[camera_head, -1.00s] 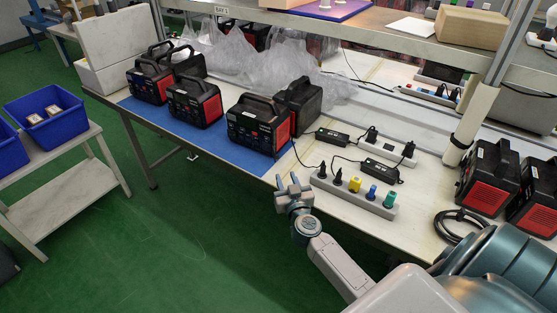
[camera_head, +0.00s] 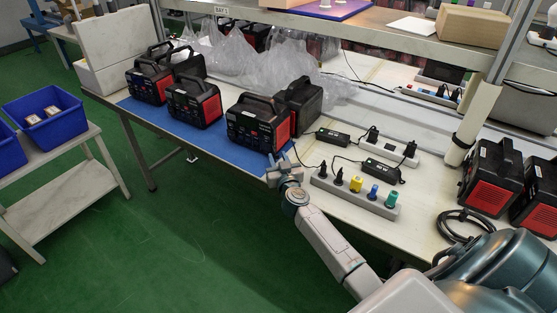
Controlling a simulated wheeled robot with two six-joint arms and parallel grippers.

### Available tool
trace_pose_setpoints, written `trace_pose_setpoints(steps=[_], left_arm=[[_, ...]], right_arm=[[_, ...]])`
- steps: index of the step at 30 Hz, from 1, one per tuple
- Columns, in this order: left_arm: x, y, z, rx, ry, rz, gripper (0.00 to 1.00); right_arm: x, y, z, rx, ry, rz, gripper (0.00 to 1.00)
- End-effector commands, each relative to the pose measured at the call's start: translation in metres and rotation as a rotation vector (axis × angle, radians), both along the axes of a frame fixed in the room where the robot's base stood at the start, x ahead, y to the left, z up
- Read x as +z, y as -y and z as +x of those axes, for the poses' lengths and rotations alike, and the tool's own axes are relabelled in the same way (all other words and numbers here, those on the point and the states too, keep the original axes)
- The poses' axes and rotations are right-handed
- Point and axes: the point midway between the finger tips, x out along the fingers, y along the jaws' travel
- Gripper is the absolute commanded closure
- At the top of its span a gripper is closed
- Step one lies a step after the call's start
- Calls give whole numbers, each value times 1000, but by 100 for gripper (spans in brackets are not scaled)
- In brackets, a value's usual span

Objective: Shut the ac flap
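Several black power stations with red side panels stand on the blue mat (camera_head: 148,113) along the bench's front edge. The nearest power station (camera_head: 256,124) has its front turned toward the aisle. Its flap is too small to make out, so I cannot tell whether it is open. My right gripper (camera_head: 282,163) is just in front of and below this station's right front corner, at the bench edge. It appears to hold nothing. Its finger gap is too small to judge. My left gripper is out of view.
A power strip (camera_head: 352,193) with coloured plugs lies right of my gripper, with black adapters (camera_head: 382,171) and cables behind it. More power stations (camera_head: 490,178) stand at the right. Blue bins (camera_head: 45,117) sit on a side table. Green floor in front is free.

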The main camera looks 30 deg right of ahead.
Motion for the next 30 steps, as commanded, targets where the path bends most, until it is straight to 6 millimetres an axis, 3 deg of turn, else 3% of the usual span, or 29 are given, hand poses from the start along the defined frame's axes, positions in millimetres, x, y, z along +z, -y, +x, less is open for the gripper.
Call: trace_pose_setpoints(steps=[1,4,5,30], left_arm=[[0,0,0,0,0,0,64],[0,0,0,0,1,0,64],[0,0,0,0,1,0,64],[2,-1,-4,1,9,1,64]], right_arm=[[0,0,0,0,0,0,79],[0,0,0,0,0,0,99],[0,0,0,0,0,0,100],[2,-4,1,-59,1,2,100]])
